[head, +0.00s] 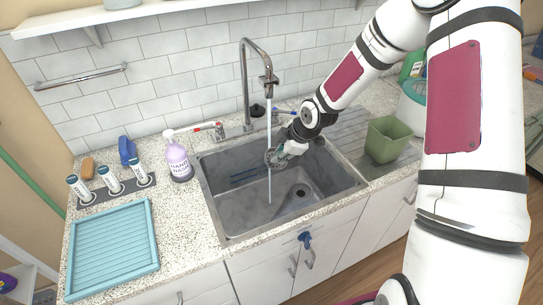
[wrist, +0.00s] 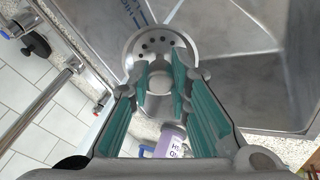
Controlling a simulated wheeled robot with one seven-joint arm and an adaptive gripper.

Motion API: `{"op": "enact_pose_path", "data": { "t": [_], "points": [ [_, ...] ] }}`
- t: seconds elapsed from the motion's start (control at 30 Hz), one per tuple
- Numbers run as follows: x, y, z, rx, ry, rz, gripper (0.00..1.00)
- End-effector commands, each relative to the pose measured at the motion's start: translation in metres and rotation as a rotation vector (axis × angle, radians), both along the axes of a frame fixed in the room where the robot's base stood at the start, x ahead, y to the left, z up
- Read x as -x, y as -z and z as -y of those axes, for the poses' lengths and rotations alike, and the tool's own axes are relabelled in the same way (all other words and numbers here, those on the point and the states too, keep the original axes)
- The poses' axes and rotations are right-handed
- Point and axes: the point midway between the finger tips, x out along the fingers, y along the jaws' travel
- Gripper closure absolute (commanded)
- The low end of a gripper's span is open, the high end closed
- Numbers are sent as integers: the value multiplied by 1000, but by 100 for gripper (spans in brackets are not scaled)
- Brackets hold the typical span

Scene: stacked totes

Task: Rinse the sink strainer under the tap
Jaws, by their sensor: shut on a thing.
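The sink strainer (head: 272,159) is a round grey metal disc with holes, held over the sink basin (head: 235,213). In the wrist view the strainer (wrist: 160,38) faces me, with its central knob between the fingers. My gripper (head: 284,152), with teal finger pads, is shut on it; the wrist view shows the fingers (wrist: 162,82) closed around the knob. The chrome tap (head: 246,85) arches over the sink. A thin water stream (head: 269,125) runs down from its spout, at or right beside the strainer; I cannot tell whether it hits the holes.
A hand wash bottle (head: 177,160) stands left of the sink. A teal drying tray (head: 112,250) and several white tubes in a holder (head: 113,192) lie further left. A green container (head: 386,140) stands to the right. The basin below is open, with a drain (head: 301,191).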

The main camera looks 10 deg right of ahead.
Motion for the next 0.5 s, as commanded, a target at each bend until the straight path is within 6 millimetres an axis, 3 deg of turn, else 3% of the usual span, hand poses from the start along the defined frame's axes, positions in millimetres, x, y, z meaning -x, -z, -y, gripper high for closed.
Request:
{"op": "enact_pose_path", "data": {
  "t": [0.5],
  "points": [
    [34,-1,20,0,-1,-2,100]
  ]
}}
